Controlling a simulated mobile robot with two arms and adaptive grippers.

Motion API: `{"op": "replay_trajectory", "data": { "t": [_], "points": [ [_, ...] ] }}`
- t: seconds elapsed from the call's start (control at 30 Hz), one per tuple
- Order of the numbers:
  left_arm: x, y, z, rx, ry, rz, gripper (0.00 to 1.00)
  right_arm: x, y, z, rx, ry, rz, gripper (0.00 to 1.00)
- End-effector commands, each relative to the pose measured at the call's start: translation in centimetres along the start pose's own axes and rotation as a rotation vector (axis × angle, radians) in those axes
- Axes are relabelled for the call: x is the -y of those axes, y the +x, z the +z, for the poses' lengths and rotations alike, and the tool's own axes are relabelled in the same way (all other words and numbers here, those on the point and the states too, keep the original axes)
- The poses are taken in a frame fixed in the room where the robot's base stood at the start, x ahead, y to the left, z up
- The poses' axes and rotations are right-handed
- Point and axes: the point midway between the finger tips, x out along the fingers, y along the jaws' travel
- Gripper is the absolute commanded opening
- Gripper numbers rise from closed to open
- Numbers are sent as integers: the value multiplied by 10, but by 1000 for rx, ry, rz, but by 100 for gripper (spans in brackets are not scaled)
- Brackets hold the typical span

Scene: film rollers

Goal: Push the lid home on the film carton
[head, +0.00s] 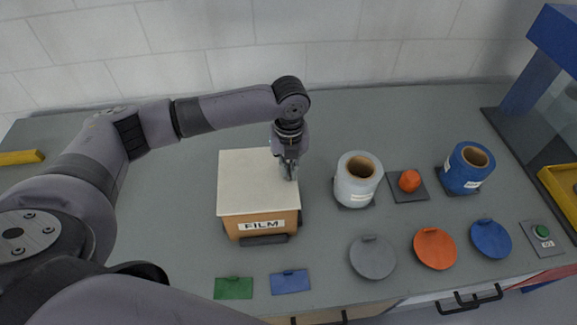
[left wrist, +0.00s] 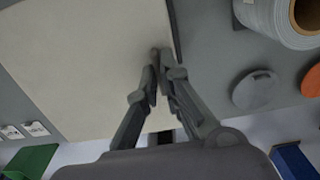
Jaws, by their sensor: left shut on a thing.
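The film carton (head: 262,230) is orange-brown with a FILM label on its front and stands on the grey bench. Its pale cream lid (head: 245,180) lies flat over the top and fills much of the left wrist view (left wrist: 80,60). Whether a gap is left under the lid I cannot tell. My left gripper (head: 289,172) is at the lid's right edge, pointing down, with its fingers close together; it also shows in the left wrist view (left wrist: 160,65). It is shut on the lid, though the fingertips hide the contact. My right gripper is not in view.
Right of the carton stand a white film roll (head: 357,182), an orange object (head: 409,180) and a blue roll (head: 466,170). Grey (head: 372,259), orange (head: 435,250) and blue (head: 490,240) discs lie in front. Green (head: 233,288) and blue (head: 290,282) plates lie at the front edge.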

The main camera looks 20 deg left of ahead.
Motion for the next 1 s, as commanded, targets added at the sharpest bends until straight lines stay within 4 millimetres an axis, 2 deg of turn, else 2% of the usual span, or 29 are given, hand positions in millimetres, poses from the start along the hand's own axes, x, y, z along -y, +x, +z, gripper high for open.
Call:
{"op": "replay_trajectory", "data": {
  "t": [0.03,0.2,0.23,0.57,0.93,1.0],
  "points": [
    [-2,7,-4,-11,2,10,0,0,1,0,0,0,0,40],
    [-3,8,-5,-13,3,12,0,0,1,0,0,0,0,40],
    [-3,8,-5,-13,3,12,8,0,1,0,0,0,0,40],
    [-3,8,-5,-13,3,12,30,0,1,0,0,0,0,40],
    [-2,6,-4,-11,3,9,30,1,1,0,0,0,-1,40],
    [-2,6,-4,-11,3,9,34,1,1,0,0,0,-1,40]
  ]
}}
